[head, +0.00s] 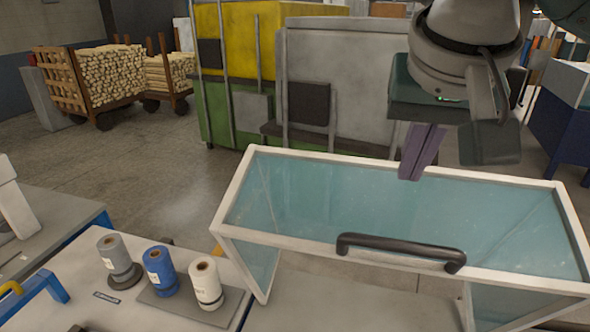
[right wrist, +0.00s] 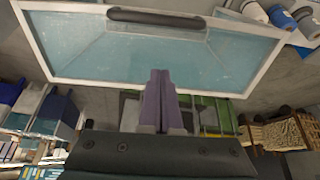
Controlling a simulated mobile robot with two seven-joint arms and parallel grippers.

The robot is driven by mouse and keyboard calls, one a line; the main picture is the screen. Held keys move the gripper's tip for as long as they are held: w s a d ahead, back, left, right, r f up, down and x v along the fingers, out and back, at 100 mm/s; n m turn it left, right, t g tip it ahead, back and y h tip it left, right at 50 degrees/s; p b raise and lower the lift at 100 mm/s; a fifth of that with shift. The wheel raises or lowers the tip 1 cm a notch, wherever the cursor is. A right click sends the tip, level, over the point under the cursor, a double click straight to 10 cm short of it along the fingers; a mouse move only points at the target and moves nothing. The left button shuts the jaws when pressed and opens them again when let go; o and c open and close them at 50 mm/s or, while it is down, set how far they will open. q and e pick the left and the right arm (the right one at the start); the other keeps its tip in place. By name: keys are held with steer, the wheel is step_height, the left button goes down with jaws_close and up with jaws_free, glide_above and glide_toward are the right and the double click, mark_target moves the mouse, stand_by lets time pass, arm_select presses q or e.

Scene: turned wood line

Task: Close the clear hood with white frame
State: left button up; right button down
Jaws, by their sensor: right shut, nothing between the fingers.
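The clear hood with white frame (head: 320,204) stands over a grey surface at the right of the head view. Its top is a tinted clear panel, and a black bar handle (head: 400,252) is fixed near its front edge. The hood also shows in the right wrist view (right wrist: 90,55), with the handle (right wrist: 156,18) at the top. My right gripper (head: 410,177) is shut and empty, its purple fingers pointing down at the hood's far edge. I cannot tell if they touch the frame. In the right wrist view the fingertips (right wrist: 158,75) overlap the panel's edge. My left gripper is not in view.
A grey spool (head: 110,253), a blue spool (head: 159,270) and a white spool (head: 206,284) stand on the bench left of the hood. A grey and yellow-green machine (head: 340,85) stands behind. Wood carts (head: 110,75) are at the back left. Open floor lies between.

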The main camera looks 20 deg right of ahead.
steer(key=p, duration=0.3)
glide_above(388, 265)
steer(key=w+d, duration=0.2)
steer(key=w, duration=0.1)
steer(key=f, duration=0.8)
steer(key=shift+w+f, duration=0.2)
steer(key=shift+f, duration=0.15)
steer(key=s+a+p, duration=0.1)
steer(key=s+p, duration=0.1)
steer(key=shift+s+a+r+p, duration=0.15)
steer(key=shift+a+p, duration=0.05)
steer(key=shift+p, duration=0.2)
steer(key=shift+s+a+f+p, duration=0.3)
steer(key=shift+s+p, duration=0.05)
steer(key=shift+s, duration=0.1)
steer(key=shift+s+f, duration=0.1)
